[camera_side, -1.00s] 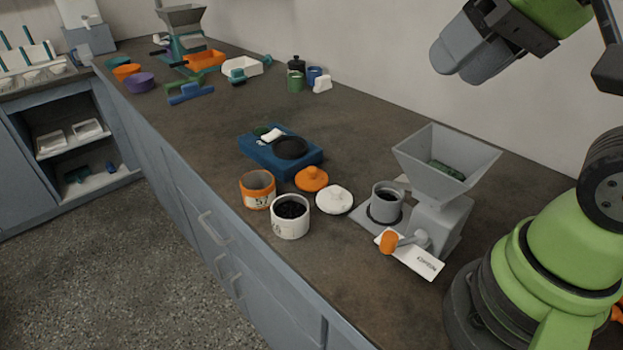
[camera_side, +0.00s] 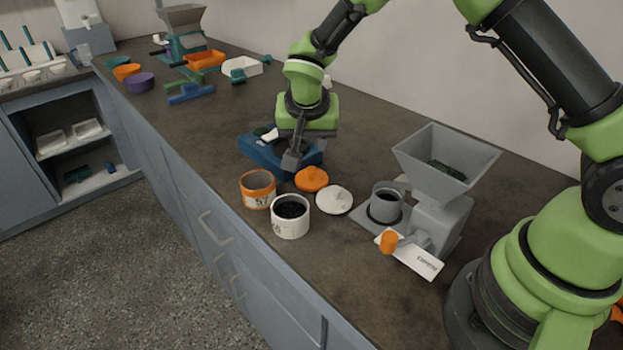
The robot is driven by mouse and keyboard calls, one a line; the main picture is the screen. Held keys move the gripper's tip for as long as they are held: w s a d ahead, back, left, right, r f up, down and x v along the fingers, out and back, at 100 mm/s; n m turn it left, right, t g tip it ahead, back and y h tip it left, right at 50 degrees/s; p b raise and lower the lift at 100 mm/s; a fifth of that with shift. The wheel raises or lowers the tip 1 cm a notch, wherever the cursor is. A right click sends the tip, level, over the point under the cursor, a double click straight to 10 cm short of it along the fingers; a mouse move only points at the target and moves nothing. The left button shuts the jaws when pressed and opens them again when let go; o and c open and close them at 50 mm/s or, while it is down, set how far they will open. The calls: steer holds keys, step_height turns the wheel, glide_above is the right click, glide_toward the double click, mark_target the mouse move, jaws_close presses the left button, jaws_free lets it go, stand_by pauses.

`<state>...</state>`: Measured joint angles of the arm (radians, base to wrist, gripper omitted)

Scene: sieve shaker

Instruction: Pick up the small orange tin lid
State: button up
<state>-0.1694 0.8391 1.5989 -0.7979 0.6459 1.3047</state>
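The small orange tin lid (camera_side: 312,180) lies on the dark counter with its knob upward. It is between the blue scale and the white lid (camera_side: 334,200). The open orange tin (camera_side: 257,190) stands to its left, and a white tin (camera_side: 290,217) with dark contents stands in front. My gripper (camera_side: 292,160) points down just behind and left of the orange lid, in front of the blue scale. It appears apart from the lid. I cannot tell the gap between its fingers from this angle.
The blue scale (camera_side: 257,155) is partly hidden behind my gripper. Coloured trays and tools lie at the far end. The counter's middle left is clear.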

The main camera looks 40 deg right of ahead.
mark_target(311, 169)
steer(key=x, duration=0.9)
steer(key=shift+s+d+f, duration=0.1)
steer(key=shift+d+f, duration=0.05)
steer(key=shift+f, duration=0.15)
steer(key=shift+c, duration=0.2)
steer(key=c, duration=0.6)
